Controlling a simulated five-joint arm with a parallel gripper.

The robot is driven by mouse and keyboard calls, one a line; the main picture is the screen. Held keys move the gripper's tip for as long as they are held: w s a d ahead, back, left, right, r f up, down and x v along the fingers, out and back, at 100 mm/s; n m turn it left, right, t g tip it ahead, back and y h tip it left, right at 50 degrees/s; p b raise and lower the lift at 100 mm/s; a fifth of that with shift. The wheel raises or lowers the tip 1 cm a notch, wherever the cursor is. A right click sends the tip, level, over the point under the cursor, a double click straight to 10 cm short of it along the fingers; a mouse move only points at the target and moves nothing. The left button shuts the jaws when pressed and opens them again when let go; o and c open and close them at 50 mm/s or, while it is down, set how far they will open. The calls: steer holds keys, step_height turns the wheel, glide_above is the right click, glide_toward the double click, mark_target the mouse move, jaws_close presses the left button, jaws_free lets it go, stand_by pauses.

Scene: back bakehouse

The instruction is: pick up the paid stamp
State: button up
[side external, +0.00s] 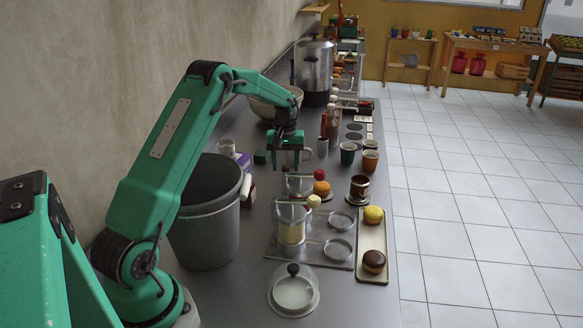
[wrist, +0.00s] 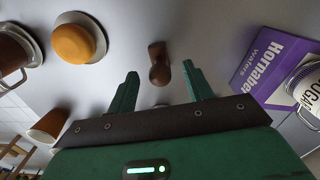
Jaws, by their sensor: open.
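A small brown wooden stamp (wrist: 159,66) with a rounded handle shows in the wrist view on the grey counter. It appears between and a little beyond my two green fingertips, with bare counter on both sides. Any lettering on it is not visible. My gripper (side external: 288,164) is open and empty, pointing down over the counter in the side view. Its fingers also show in the wrist view (wrist: 160,76), spread apart and not touching the stamp. In the side view I cannot make out the stamp; the gripper or nearby objects may hide it.
An orange bun (wrist: 74,43) on a dish and a brown cup (wrist: 12,55) lie left in the wrist view. In the side view, a metal tray (side external: 283,250) stands nearer the camera.

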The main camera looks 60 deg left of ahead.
steer(key=shift+w+a+f, duration=0.15)
steer(key=shift+f, duration=2.45)
steer(key=c, duration=1.1)
